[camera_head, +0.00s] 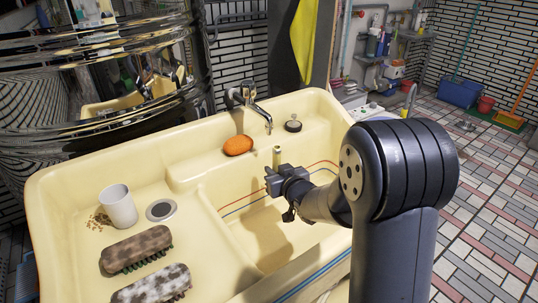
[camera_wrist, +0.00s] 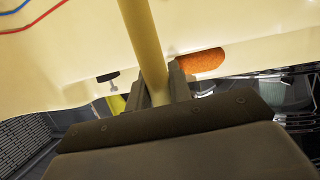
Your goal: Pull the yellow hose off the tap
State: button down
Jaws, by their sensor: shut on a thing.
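The yellow hose (camera_head: 277,158) shows as a short pale upright piece just above my gripper (camera_head: 271,180) in the head view. In the wrist view the hose (camera_wrist: 145,45) runs as a long tube between the two fingers of my gripper (camera_wrist: 158,90), which is shut on it. The chrome tap (camera_head: 258,107) stands on the back ledge of the cream sink. Its spout tip is above and slightly left of the hose's top end, and a small gap shows between them. The rest of the hose is hidden by my gripper and the basin in the head view.
The cream sink (camera_head: 190,183) surrounds my gripper. An orange sponge (camera_head: 238,145) and a dark plug (camera_head: 293,126) lie on its back ledge. A white cup (camera_head: 118,206) and two brushes (camera_head: 137,249) lie on the left. The basin below my gripper looks clear.

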aim_at(279, 149)
jog(key=shift+f+v, duration=0.2)
jog(key=shift+v, duration=0.7)
notch_tip(279, 149, up, 9)
jog(key=p, duration=0.7)
jog(key=shift+r, duration=0.1)
